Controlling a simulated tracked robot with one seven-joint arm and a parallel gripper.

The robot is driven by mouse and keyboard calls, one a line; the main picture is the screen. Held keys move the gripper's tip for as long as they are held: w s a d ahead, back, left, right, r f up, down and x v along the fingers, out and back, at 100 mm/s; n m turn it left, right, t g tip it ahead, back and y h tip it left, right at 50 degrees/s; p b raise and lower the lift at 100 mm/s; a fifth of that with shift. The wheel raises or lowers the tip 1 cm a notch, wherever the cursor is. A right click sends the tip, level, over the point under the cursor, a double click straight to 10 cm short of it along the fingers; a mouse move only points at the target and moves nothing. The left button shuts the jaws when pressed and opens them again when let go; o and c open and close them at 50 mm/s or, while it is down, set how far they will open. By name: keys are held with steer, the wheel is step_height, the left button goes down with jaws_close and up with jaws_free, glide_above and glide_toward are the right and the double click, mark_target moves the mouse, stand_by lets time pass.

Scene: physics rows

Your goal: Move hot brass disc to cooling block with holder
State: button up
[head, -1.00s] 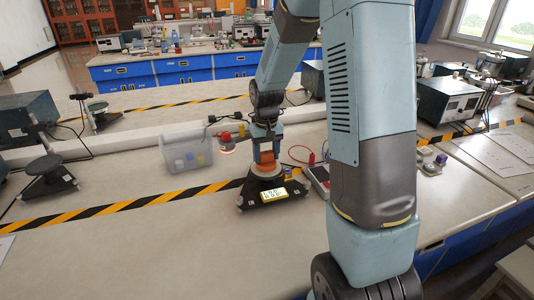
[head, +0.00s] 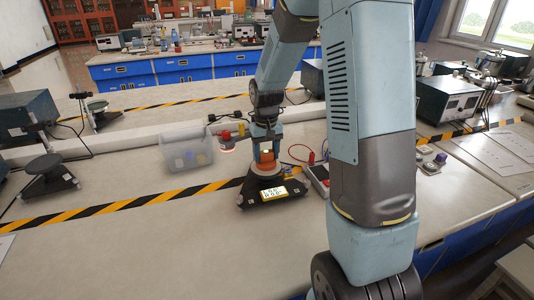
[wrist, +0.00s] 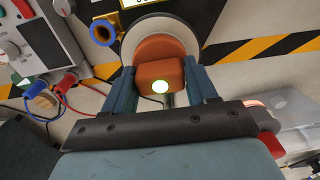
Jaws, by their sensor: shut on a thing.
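My gripper (wrist: 160,92) is shut on an orange block (wrist: 158,72), one blue finger on each side. The block has a glowing pale green spot on its near face and a rounder orange part behind it. It is at a pale round plate (wrist: 128,33) on a dark base with a lit display; contact is hard to judge. In the head view my gripper (head: 265,152) is above that dark base (head: 272,196). A small disc with a pinkish glow (head: 227,151) lies beside the clear bin. I cannot make out for certain the brass disc, holder or cooling block.
The clear bin (head: 172,158) holds small coloured pieces, left of my gripper. A meter (head: 318,178) with red and blue leads stands close on the right.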

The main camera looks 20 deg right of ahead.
steer(key=shift+r, duration=0.65)
stand_by(0.3)
steer(key=shift+r, duration=0.45)
steer(key=shift+s+d, duration=0.15)
steer(key=shift+d, duration=0.85)
steer(key=shift+s+d, duration=0.2)
steer(key=shift+d, duration=0.75)
steer(key=shift+s+d, duration=0.15)
steer(key=shift+d, duration=0.85)
steer(key=s+d+f, duration=0.1)
steer(key=d+f, duration=0.1)
steer(key=d, duration=0.4)
steer(key=shift+f, duration=0.3)
